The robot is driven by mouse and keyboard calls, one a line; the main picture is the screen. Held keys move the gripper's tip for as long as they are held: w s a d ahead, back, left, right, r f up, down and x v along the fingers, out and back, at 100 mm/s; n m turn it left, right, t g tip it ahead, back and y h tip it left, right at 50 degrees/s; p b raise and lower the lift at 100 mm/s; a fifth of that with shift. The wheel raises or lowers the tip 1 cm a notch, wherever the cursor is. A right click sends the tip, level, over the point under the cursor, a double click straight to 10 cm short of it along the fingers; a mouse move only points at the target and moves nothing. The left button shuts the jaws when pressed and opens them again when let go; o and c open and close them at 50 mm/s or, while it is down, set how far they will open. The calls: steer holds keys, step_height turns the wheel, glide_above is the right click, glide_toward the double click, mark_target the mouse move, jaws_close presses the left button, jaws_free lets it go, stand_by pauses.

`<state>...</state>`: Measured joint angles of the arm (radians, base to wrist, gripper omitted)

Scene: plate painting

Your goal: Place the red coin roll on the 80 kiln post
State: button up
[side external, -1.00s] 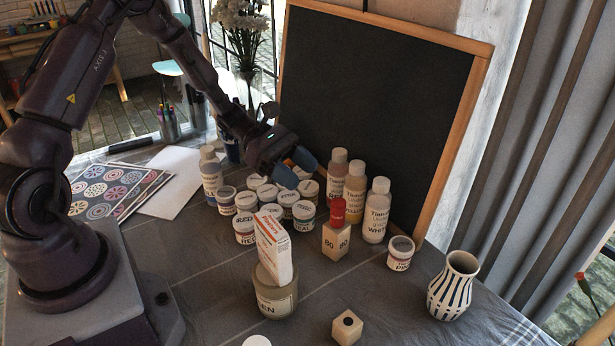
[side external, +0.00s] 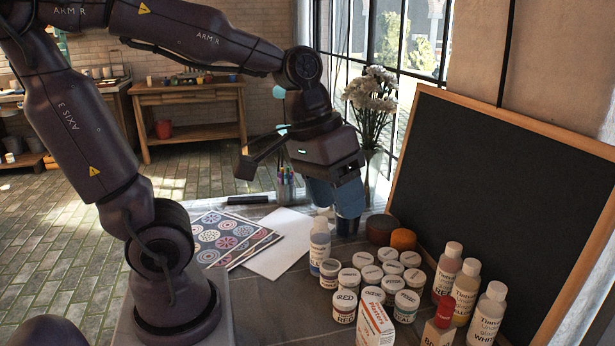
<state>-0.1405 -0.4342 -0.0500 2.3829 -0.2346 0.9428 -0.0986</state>
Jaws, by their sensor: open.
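The red coin roll (side external: 445,310) stands upright on top of the wooden 80 kiln post (side external: 437,335) at the lower right. The post is cut off by the bottom edge, and its number is not readable now. My gripper (side external: 335,205) is open, with blue fingers pointing down, over the back of the table. It is well to the left of and behind the coin roll, and apart from it. I see nothing held between the fingers.
Several lidded paint jars (side external: 373,274) stand left of the post, with a white and red box (side external: 375,326) before them. Tint bottles (side external: 465,290) stand behind the post, before a framed blackboard (side external: 500,190). A bottle (side external: 320,247) and a dark blue container (side external: 347,226) stand near my gripper.

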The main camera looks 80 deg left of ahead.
steer(key=s+r+m, duration=0.1)
steer(key=s+m+t+y, duration=0.1)
steer(key=s+a+r+m+t, duration=0.1)
steer(key=shift+s+r+m+y, duration=0.3)
steer(key=shift+s, duration=0.05)
